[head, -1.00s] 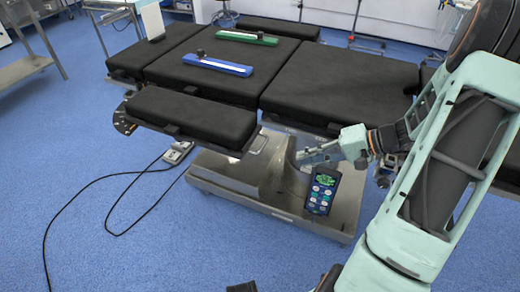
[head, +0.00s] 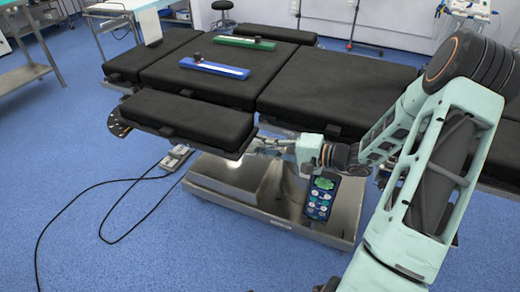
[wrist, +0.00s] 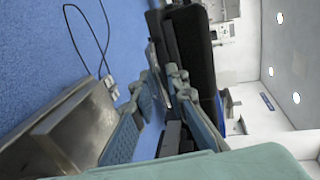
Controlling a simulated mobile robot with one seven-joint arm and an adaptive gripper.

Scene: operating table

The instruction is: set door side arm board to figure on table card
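The near arm board (head: 185,120) is a black padded board along the near left side of the operating table. A similar black board (head: 275,28) is on the far side. I cannot tell which is door side. A white card (head: 150,24) stands upright at the table's left end; its figure is unreadable. My gripper (head: 262,146) is at the near board's right end, close to its lower edge; contact is unclear. In the wrist view my gripper (wrist: 160,78) has its fingers apart, with dark padded edges just beyond them.
A hand control (head: 321,192) hangs by the metal base (head: 240,190). A foot switch (head: 176,156) and cables lie on the open blue floor.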

